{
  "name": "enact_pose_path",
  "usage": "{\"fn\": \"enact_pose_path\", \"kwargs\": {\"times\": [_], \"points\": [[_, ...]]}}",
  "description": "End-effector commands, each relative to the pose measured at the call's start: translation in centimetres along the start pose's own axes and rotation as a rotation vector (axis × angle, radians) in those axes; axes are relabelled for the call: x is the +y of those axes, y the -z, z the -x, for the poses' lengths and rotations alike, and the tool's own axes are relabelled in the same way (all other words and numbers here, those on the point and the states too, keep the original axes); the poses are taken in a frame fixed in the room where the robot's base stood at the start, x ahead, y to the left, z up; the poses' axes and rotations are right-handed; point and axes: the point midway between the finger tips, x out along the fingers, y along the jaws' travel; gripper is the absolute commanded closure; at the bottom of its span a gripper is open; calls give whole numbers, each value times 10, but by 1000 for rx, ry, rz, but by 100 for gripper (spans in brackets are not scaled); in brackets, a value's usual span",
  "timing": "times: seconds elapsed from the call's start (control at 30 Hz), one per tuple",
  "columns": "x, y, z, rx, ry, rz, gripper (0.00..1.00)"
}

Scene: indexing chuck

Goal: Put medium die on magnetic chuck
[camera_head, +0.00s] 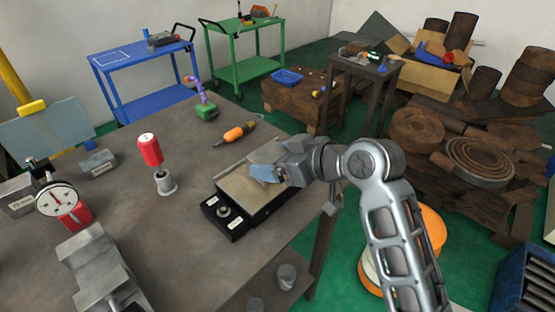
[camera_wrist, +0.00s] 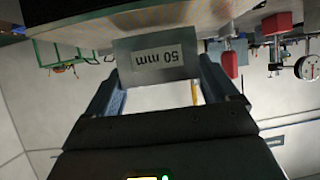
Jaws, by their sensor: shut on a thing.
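The die marked 50 mm (camera_wrist: 160,66) is a grey metal block, held between the two blue-grey fingers of my gripper (camera_wrist: 155,85) in the wrist view. In the head view my gripper (camera_head: 265,173) is over the far right part of the magnetic chuck (camera_head: 238,186). The chuck is a flat, tan-topped plate on a black base with a knob (camera_head: 223,210) on its front. In the head view the die is largely hidden by or hard to tell from the fingers. I cannot tell whether it touches the chuck.
Bare tabletop lies left of the chuck.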

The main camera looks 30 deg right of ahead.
Motion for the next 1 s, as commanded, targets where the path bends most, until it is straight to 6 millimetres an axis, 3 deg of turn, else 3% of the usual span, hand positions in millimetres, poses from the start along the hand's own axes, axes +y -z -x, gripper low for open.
{"fn": "enact_pose_path", "kwargs": {"times": [0.5, 0.53, 0.67, 1.0], "points": [[0, -7, -4, 7, -1, 1, 86], [0, -9, -5, 2, 0, 1, 11], [0, -9, -5, 1, 0, 0, 0], [0, -7, 2, 1, 0, 0, 0]]}}
